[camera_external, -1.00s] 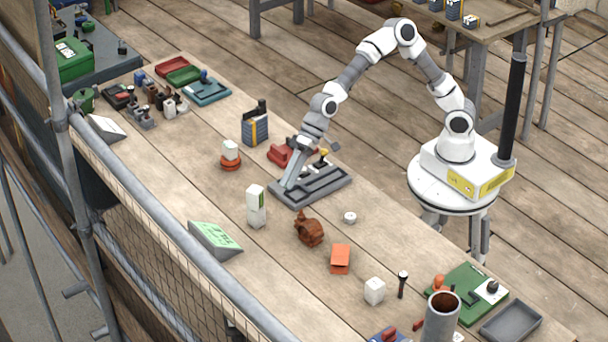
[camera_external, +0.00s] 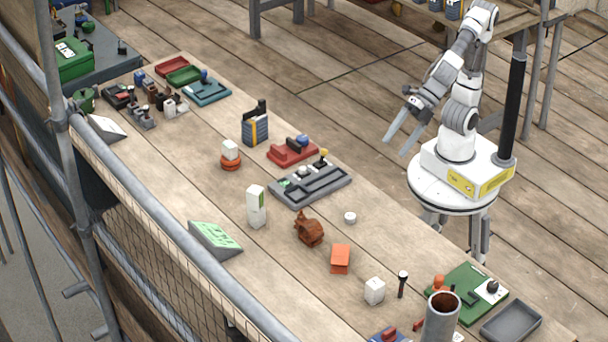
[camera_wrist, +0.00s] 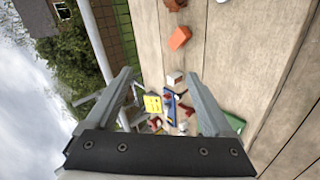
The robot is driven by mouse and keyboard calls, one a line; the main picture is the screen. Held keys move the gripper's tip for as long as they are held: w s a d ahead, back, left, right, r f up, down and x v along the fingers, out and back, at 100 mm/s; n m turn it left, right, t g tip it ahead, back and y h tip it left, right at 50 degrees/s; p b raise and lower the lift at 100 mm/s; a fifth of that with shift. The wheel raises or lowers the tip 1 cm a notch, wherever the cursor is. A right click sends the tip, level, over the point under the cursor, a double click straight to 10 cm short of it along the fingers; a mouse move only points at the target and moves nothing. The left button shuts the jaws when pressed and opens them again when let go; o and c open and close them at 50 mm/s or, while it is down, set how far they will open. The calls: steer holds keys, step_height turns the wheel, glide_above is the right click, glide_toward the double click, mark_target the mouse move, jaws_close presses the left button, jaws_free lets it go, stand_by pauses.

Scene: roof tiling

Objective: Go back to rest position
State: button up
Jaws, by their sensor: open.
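My gripper (camera_external: 402,133) is open and empty in the external view, raised above the plank floor beside my base, to the right of the workbench (camera_external: 190,215). My arm is folded back close to my column. In the wrist view my gripper (camera_wrist: 165,90) also shows open, its two fingers spread with only distant bench items visible between them. The grey tray (camera_external: 325,186) lies on the bench with small pieces in it, clear of the gripper.
A red tray (camera_external: 292,152), a blue striped canister (camera_external: 255,128), a brown object (camera_external: 309,230) and an orange box (camera_external: 340,258) stand on the bench. A grey pipe (camera_external: 440,322) is at the front. A black post (camera_external: 512,105) rises beside my base. A railing (camera_external: 170,225) borders the bench's left side.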

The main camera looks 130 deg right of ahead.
steer(key=s+d+f+m+g, duration=0.2)
steer(key=s+d+f+m, duration=0.2)
steer(key=s+d+m, duration=0.35)
steer(key=s+d+f+m+g, duration=0.2)
steer(key=s+d+f+m, duration=0.2)
steer(key=s+m, duration=0.6)
step_height(320, 180, up, 12)
steer(key=n+p, duration=0.1)
steer(key=p, duration=1.1)
steer(key=shift+s+a+r+n, duration=0.15)
steer(key=shift+s+a+n, duration=0.05)
steer(key=shift+s+n, duration=0.2)
